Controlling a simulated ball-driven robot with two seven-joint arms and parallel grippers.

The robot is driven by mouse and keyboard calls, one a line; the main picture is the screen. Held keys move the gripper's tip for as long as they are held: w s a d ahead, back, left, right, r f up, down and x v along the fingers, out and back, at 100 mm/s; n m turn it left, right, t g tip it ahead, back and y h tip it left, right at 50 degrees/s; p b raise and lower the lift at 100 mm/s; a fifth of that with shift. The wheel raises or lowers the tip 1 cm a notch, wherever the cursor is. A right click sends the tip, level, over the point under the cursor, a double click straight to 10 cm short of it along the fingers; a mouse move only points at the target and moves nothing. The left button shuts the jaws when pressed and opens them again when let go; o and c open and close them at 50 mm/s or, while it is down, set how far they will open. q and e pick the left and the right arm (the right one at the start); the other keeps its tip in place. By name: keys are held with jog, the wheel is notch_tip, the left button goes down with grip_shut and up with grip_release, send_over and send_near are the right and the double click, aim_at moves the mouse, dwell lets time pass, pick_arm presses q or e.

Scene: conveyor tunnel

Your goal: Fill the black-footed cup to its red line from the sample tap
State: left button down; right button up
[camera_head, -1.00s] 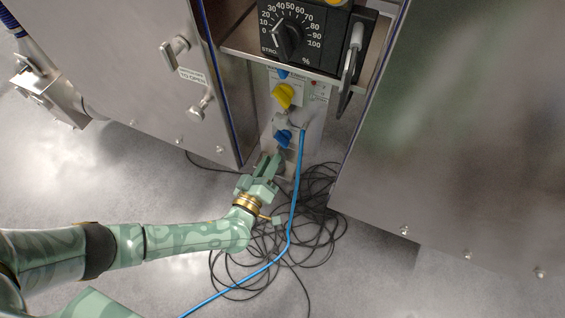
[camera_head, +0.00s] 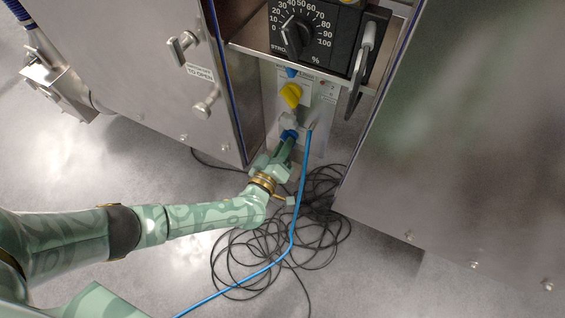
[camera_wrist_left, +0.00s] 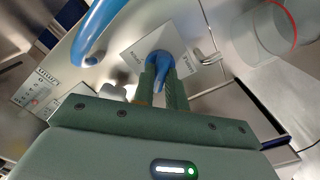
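The blue tap handle (camera_head: 290,134) sits low on the narrow panel between the cabinets. My left gripper (camera_head: 287,148) is at it. In the left wrist view the two green fingers (camera_wrist_left: 160,88) stand on either side of the blue handle (camera_wrist_left: 160,64), and the gap is narrow. I cannot tell whether they press on it. A clear cup-like vessel (camera_wrist_left: 258,38) with a red line shows at the upper right of that view. Its foot is not visible and I see no liquid in it. My right gripper is not in view.
A blue hose (camera_head: 300,190) runs down from the panel, close right of my gripper. Steel cabinets (camera_head: 450,150) hem in both sides. Black cables (camera_head: 235,265) lie coiled on the floor.

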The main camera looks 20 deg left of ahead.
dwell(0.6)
pick_arm(q)
jog(key=m+p, duration=0.2)
jog(key=m, duration=0.6)
jog(key=shift+f, duration=0.1)
jog(key=shift+a, duration=0.1)
dwell(6.4)
